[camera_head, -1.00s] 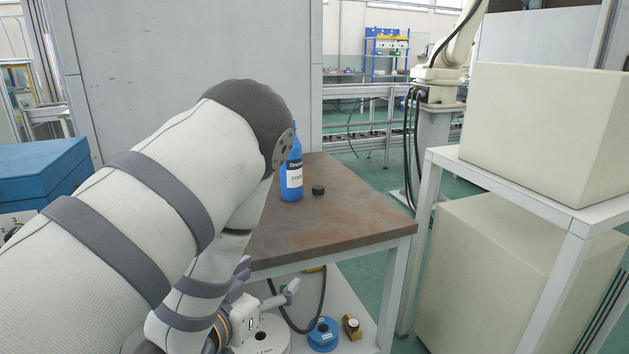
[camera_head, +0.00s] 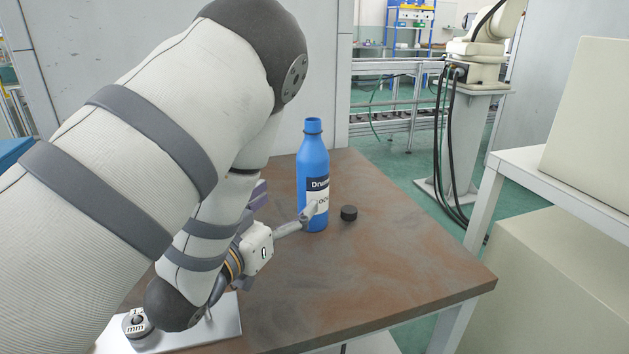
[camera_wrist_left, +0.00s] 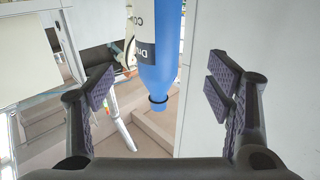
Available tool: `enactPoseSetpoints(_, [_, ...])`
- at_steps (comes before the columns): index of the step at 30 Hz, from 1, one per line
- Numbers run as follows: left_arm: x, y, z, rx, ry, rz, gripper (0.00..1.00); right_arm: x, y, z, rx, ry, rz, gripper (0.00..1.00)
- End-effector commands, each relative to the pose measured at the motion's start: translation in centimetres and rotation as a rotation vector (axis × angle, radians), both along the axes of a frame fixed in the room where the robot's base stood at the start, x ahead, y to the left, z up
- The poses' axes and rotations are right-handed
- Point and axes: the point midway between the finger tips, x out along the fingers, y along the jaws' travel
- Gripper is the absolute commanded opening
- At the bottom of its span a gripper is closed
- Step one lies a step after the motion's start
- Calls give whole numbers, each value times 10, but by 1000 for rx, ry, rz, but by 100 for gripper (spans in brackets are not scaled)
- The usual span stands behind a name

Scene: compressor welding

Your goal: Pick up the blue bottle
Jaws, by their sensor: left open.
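The blue bottle (camera_head: 313,165) with a white and dark label stands upright on the brown table top. Its mouth shows no cap. My left gripper (camera_head: 284,203) is beside the bottle, on its left and at the height of its lower half. One fingertip overlaps the label in the head view. In the left wrist view, the bottle (camera_wrist_left: 168,65) appears upside down between the two spread, padded fingers (camera_wrist_left: 160,93), with clear space on both sides. The gripper is open and empty. My right gripper is not in view.
A black cap (camera_head: 349,213) lies right of the bottle on the table (camera_head: 400,262). A metal plate (camera_head: 228,318) with a round piece (camera_head: 137,324) is at the front left. The table's right part is clear. A grey panel (camera_head: 330,80) stands behind.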

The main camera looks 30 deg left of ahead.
Motion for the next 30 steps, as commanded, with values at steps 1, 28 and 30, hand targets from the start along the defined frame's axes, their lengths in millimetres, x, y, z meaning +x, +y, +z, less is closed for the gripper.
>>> enactPoseSetpoints(1, [11, 0, -23, 2, 32, -1, 73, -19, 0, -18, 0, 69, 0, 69])
enactPoseSetpoints(28, [104, 6, -8, -1, 16, -1, 46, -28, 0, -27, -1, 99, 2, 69])
enactPoseSetpoints(30, [104, 6, -8, -1, 16, -1, 30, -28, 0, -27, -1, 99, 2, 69])
